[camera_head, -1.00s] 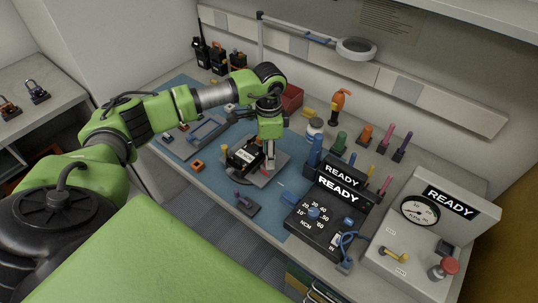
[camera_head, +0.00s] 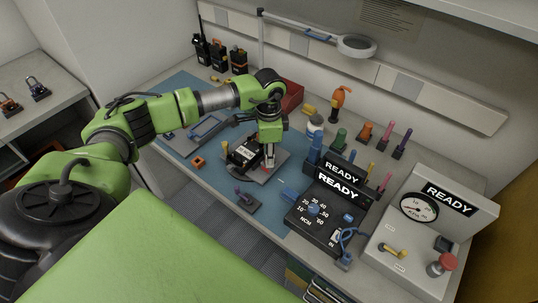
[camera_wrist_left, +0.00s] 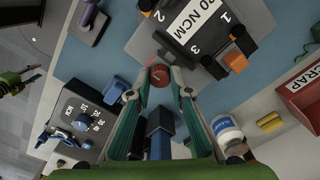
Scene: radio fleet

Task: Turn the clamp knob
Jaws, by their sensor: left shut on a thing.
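The clamp knob (camera_wrist_left: 160,74) is a small round red knob beside the black unit (camera_wrist_left: 196,32), which has a white "NCM" label and numbered corners. In the head view this unit (camera_head: 243,153) sits on a grey plate on the blue mat. My left gripper (camera_wrist_left: 166,80) points down with its two fingers on either side of the knob, shut on it. In the head view the gripper (camera_head: 268,160) hides most of the knob. At the left edge of the wrist view, a green and dark part, apparently of my right arm (camera_wrist_left: 14,82), hangs over the floor; its fingers are unclear.
A black torque tester (camera_head: 318,214) reading "READY" and a grey gauge box (camera_head: 425,240) stand to the right. A purple-handled tool (camera_head: 247,201) is in front of the plate. Coloured drivers and a white bottle (camera_head: 315,127) stand behind. A red scrap bin (camera_head: 292,95) is at the back.

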